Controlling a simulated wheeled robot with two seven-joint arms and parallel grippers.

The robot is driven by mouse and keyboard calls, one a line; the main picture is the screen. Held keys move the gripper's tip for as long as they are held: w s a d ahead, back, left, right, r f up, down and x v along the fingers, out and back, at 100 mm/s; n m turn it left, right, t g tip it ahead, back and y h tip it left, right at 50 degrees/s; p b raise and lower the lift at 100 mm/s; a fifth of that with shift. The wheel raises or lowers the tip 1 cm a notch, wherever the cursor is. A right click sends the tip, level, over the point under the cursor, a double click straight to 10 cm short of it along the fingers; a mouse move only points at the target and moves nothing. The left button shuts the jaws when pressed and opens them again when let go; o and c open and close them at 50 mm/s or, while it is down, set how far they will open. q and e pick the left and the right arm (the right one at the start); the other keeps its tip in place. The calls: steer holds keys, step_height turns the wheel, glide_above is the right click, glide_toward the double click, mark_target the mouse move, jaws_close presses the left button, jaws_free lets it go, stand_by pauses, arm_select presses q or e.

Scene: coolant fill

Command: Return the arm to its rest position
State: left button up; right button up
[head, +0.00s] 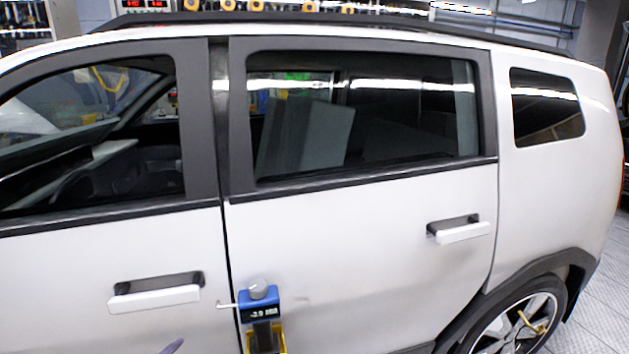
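Neither of my grippers can be made out in the head view. A small grey-purple tip (172,346) shows at the bottom edge, left of centre; I cannot tell what it belongs to. A blue device (259,301) with a grey round knob on top and a small dark display stands at the bottom, in front of the car's side. A thin light spout or hook sticks out to its left, and a dark and yellow part shows below it. What supports the device is cut off by the lower edge.
A white car (370,230) fills most of the view, side on, its doors shut. Its front door handle (155,296) and rear door handle (460,231) stick out. A rear wheel (515,325) is at lower right. Patterned floor (602,310) shows clear at far right.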

arm_select(q)
steer(key=s+f+n+g+h, duration=0.1)
steer(key=s+f+n+g, duration=0.3)
steer(key=s+f+g, duration=0.75)
steer(key=s+f+t, duration=0.1)
steer(key=s+f, duration=0.3)
steer(key=f, duration=0.9)
steer(key=s+f+t, duration=0.1)
steer(key=s+f, duration=0.2)
steer(key=f, duration=0.9)
steer(key=s+a+f+m+g, duration=0.1)
steer(key=s+a+f, duration=0.1)
steer(key=s+f, duration=1.1)
steer(key=s, duration=0.3)
steer(key=shift+s+a+f, duration=0.15)
steer(key=shift+a, duration=0.15)
